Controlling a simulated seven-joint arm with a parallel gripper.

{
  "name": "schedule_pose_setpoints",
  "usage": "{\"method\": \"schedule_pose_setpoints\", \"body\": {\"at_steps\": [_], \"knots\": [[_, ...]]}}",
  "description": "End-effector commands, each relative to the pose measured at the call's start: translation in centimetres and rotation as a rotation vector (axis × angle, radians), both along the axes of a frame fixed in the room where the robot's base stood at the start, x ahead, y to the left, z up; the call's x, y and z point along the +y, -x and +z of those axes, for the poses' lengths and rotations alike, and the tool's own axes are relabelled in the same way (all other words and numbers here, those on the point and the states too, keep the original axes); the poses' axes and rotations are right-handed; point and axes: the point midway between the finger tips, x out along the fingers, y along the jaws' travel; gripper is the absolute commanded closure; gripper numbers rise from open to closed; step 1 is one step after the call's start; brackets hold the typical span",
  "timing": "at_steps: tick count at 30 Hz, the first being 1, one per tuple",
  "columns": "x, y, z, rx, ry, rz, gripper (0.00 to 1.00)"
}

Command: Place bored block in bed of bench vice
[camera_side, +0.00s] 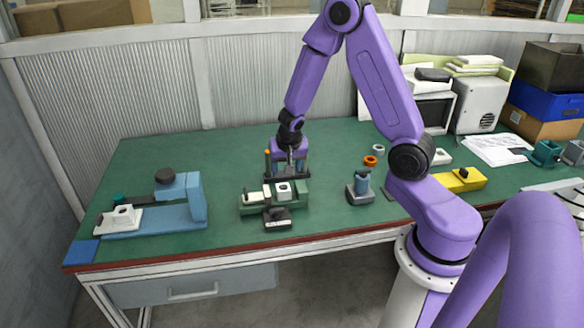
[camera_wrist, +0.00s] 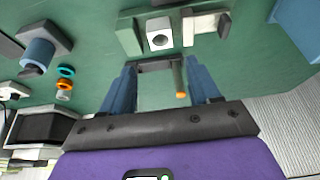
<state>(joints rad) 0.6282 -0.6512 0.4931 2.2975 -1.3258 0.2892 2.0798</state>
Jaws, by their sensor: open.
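The bored block (camera_side: 284,188), pale with a dark round hole, sits at the green bench vice (camera_side: 249,208), between its pale and green parts. In the wrist view the block (camera_wrist: 160,40) shows its hole upward, with a green part (camera_wrist: 130,38) of the vice on the left and a pale bar (camera_wrist: 203,24) on the right. I cannot tell whether it is fully seated. My gripper (camera_side: 288,172) is just behind the vice, pointing down. In the wrist view its blue fingers (camera_wrist: 160,80) are wide apart, with no block between them.
An orange-tipped post (camera_side: 267,157) stands close beside my gripper. A blue fixture (camera_side: 165,218) with a pale piece is at left. A grey stand with a blue cylinder (camera_side: 362,184), an orange ring (camera_side: 370,161) and a yellow block (camera_side: 460,181) lie right. The back-left bench is clear.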

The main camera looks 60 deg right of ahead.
Motion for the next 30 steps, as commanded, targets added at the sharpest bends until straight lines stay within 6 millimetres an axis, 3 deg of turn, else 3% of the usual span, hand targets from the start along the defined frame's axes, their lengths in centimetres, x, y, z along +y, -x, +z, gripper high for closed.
{"method": "schedule_pose_setpoints", "body": {"at_steps": [5, 8, 14, 21, 30], "knots": [[2.0, 0.3, 1.9, 0.007, 0.045, 0.117, 0.39], [4.3, 1.2, 3.9, 0.025, 0.094, 0.259, 0.39], [9.4, 5.3, 7.6, 0.109, 0.174, 0.602, 0.39], [14.5, 13.4, 10.6, 0.244, 0.187, 1.073, 0.39], [17.6, 24.5, 12.9, 0.384, 0.103, 1.673, 0.39]]}}
